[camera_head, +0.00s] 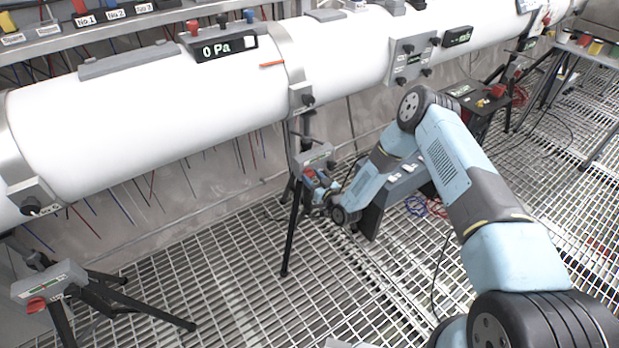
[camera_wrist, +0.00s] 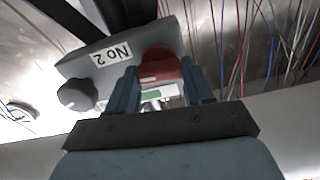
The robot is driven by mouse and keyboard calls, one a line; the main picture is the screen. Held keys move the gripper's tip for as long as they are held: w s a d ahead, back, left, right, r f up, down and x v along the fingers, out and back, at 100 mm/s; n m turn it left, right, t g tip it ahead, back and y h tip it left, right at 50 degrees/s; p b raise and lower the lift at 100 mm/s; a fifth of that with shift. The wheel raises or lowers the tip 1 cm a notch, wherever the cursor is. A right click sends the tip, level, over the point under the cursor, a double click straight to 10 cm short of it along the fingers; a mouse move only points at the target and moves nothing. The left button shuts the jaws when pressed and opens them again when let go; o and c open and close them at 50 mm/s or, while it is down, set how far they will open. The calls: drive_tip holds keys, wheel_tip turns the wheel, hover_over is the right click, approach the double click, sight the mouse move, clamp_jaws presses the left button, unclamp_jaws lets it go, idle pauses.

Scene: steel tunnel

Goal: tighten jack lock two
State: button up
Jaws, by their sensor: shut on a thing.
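The jack box labelled "No 2" (camera_wrist: 75,65) fills the upper part of the wrist view. It carries a black knob (camera_wrist: 76,95) at left and a red knob (camera_wrist: 158,64) nearer the middle. My gripper (camera_wrist: 160,80) has its two blue fingers on either side of the red knob and is shut on it. A small white and green label shows between the fingers. In the head view, the same jack's box (camera_head: 315,157) sits on a black tripod under the white pipe, and my gripper (camera_head: 322,190) reaches its red knob from the right. The exact finger contact is hidden there.
The white pipe (camera_head: 150,100) runs above the jacks, with a "0 Pa" display (camera_head: 225,48) on top. Another jack (camera_head: 50,285) with a red knob stands at lower left. A dark box (camera_head: 400,185) stands close behind my arm. Loose wires hang behind; the grating floor in front is clear.

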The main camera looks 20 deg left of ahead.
drive_tip(key=shift+a+r, duration=0.1)
drive_tip(key=shift+a, duration=0.2)
drive_tip(key=shift+w+d, duration=0.1)
drive_tip(key=shift+d, duration=0.1)
drive_tip(key=shift+d+m, duration=0.15)
drive_tip(key=shift+m, duration=0.75)
drive_tip(key=m, duration=0.7)
drive_tip(key=shift+w+d, duration=0.2)
drive_tip(key=shift+w, duration=0.05)
drive_tip(key=m, duration=0.4)
drive_tip(key=shift+d+f, duration=0.15)
drive_tip(key=shift+f, duration=0.1)
drive_tip(key=shift+f+m, duration=0.15)
drive_tip(key=shift+m, duration=1.75)
